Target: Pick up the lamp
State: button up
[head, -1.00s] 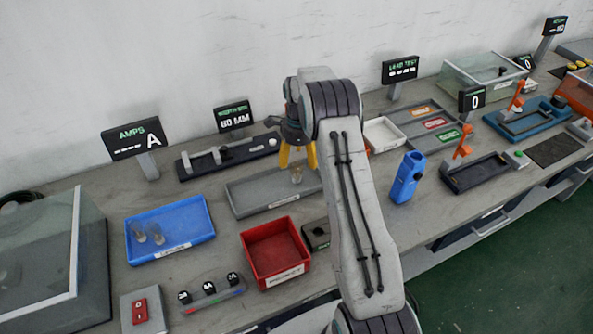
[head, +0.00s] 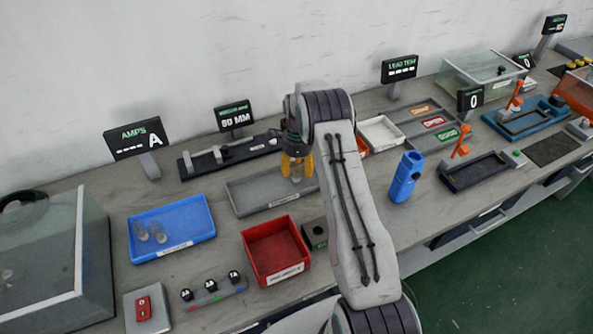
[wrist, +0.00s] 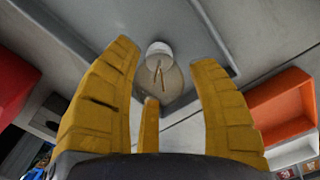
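The lamp (head: 297,178) is a small clear glass piece in the grey tray (head: 245,202). In the wrist view the lamp (wrist: 160,52) shows a pale round end, a clear body and thin brownish strips inside. My gripper (head: 297,170) has yellow fingers pointing down over it. In the wrist view my gripper (wrist: 168,85) is open, with one wide finger on each side of the lamp and a narrower one below. Gaps show between the fingers and the lamp. The fingers partly hide the lamp in the head view.
Two similar clear pieces (head: 152,233) stand in the blue tray (head: 200,237) at left. A red bin (head: 270,242) sits in front of the grey tray. A dark fixture (head: 262,146) lies behind it, and a white tray (head: 381,132) is at right.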

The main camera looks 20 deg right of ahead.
jog(key=c, duration=0.7)
jog(key=shift+r, duration=0.15)
jog(key=shift+c, duration=0.2)
